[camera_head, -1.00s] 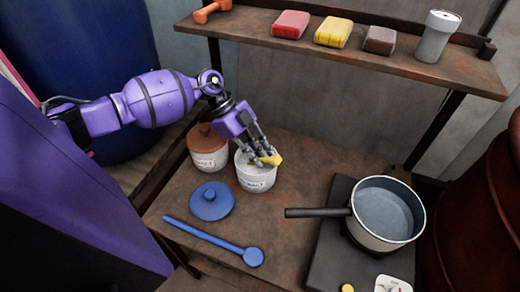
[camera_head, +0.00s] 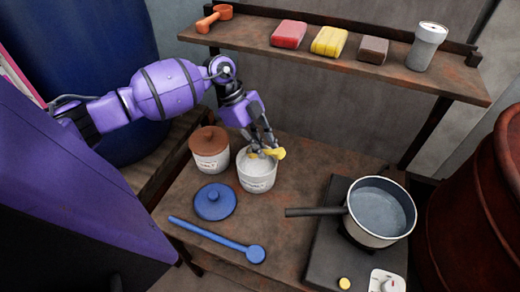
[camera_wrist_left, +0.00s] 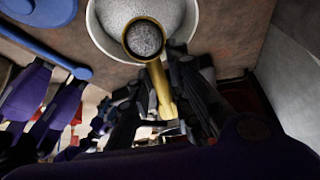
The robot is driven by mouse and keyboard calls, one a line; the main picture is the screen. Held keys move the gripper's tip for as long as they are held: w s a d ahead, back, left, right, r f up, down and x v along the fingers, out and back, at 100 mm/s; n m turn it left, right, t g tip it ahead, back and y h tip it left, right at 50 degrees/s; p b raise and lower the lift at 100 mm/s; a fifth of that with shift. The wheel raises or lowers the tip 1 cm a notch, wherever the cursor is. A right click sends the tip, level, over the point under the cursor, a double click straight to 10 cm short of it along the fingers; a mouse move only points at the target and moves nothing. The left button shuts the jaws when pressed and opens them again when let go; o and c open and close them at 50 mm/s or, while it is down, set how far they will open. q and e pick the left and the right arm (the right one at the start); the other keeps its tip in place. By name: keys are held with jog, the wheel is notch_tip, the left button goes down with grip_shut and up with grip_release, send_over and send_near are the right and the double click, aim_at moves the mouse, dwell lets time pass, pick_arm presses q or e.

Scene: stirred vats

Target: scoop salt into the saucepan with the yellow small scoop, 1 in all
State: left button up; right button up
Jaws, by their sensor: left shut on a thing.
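The yellow small scoop (camera_head: 277,153) is held by its handle in my left gripper (camera_head: 263,147), which is shut on it. It is at the back right rim of the open white salt jar (camera_head: 257,184). In the left wrist view the scoop's round bowl (camera_wrist_left: 143,39) shows over the white salt (camera_wrist_left: 115,14), with grey speckled grains inside it. The left fingers (camera_wrist_left: 161,90) flank its handle there. The saucepan (camera_head: 367,232) stands on a dark hob to the right, holding blue-grey liquid, its handle pointing left. My right gripper is not in view.
A blue lid (camera_head: 214,202) and a long blue spoon (camera_head: 215,239) lie in front of the jar. A brown-lidded jar (camera_head: 209,150) stands to its left. A shelf (camera_head: 280,53) with several items hangs behind. The table between jar and hob (camera_head: 310,180) is clear.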

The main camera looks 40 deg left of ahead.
pick_arm(q)
jog(key=shift+d+r+y+p, duration=0.3)
jog(key=shift+r+y, duration=0.4)
jog(key=shift+r, duration=0.05)
jog(key=shift+d+r+y+p, duration=0.25)
jog(key=shift+r+y, duration=0.45)
notch_tip(320, 180, up, 2)
jog(key=shift+w+d+r+y+p, duration=0.1)
jog(key=shift+y+p, duration=0.6)
jog(key=shift+p, duration=0.05)
jog(key=shift+d+r+y+p, duration=0.1)
jog(key=shift+r+y+p, duration=0.25)
jog(key=shift+r+y, duration=0.05)
